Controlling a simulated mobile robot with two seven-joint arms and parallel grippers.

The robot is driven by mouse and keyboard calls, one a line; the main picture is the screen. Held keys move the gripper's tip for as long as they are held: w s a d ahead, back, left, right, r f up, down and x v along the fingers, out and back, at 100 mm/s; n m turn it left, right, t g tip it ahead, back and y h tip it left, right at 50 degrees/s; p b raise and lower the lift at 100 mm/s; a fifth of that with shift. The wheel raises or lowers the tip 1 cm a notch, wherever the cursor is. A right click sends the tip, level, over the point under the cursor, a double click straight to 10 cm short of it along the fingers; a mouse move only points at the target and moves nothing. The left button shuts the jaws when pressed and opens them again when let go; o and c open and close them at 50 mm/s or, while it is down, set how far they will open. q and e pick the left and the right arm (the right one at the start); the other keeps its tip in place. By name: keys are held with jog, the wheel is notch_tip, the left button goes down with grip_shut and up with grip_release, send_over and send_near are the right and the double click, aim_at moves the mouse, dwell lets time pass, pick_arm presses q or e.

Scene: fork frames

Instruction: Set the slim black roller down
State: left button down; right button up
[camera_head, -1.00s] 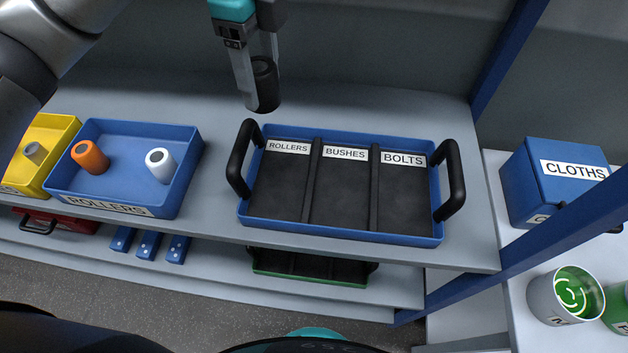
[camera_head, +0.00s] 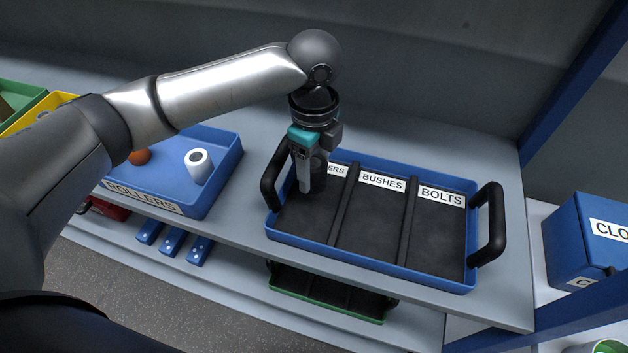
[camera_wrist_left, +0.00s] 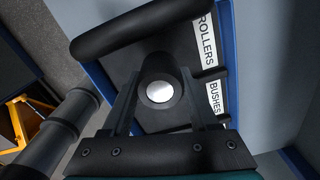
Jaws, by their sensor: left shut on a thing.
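The slim black roller (camera_head: 319,181) is upright between the fingers of my left gripper (camera_head: 312,182), which is shut on it. It is over or in the ROLLERS compartment, at the left end of the blue-rimmed tray (camera_head: 372,267). I cannot tell whether its lower end touches the compartment floor. In the left wrist view the roller (camera_wrist_left: 158,68) shows end-on with a pale round centre, between the fingers of my left gripper (camera_wrist_left: 162,98). The ROLLERS label (camera_head: 337,171) is partly hidden by my gripper. My right gripper is not in view.
The tray's BUSHES (camera_head: 370,220) and BOLTS (camera_head: 436,240) compartments are empty. Black handles stand at both ends, the left one (camera_head: 270,180) close beside my gripper. A blue ROLLERS bin (camera_head: 225,170) at left holds a white roller (camera_head: 198,165) and an orange one (camera_head: 140,157).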

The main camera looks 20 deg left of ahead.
aim_at(314, 184)
pick_arm(q)
jog(key=shift+f, duration=1.95)
jog(key=shift+f, duration=0.15)
jog(key=shift+c, duration=0.8)
grip_release()
notch_tip(314, 184, up, 12)
jog(key=shift+r, duration=0.2)
